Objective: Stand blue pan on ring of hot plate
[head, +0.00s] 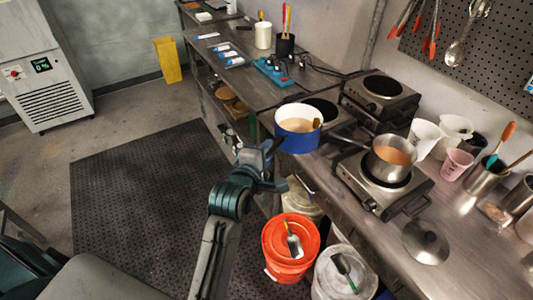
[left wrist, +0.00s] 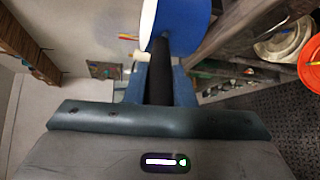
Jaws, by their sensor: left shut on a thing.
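The blue pan (head: 298,142), with a white inside and tan liquid, is upright at the bench's front edge. My left gripper (head: 272,153) is shut on its dark handle; the handle (left wrist: 160,75) and the pan's blue side (left wrist: 186,26) show in the left wrist view. Whether the pan touches the bench is unclear. One hot plate (head: 335,122) with a dark ring lies just behind the pan, partly hidden by it. A raised hot plate (head: 381,88) at the back has a bare ring. The nearer hot plate (head: 407,196) bears a steel saucepan (head: 391,157). My right gripper is not in view.
White beakers (head: 424,138), a pink cup (head: 456,163) and steel pots stand on the right. A round lid (head: 425,242) lies on the near bench. An orange bucket (head: 290,245) and a white bucket (head: 345,275) stand below the bench edge. A blue power strip (head: 272,72) is farther back.

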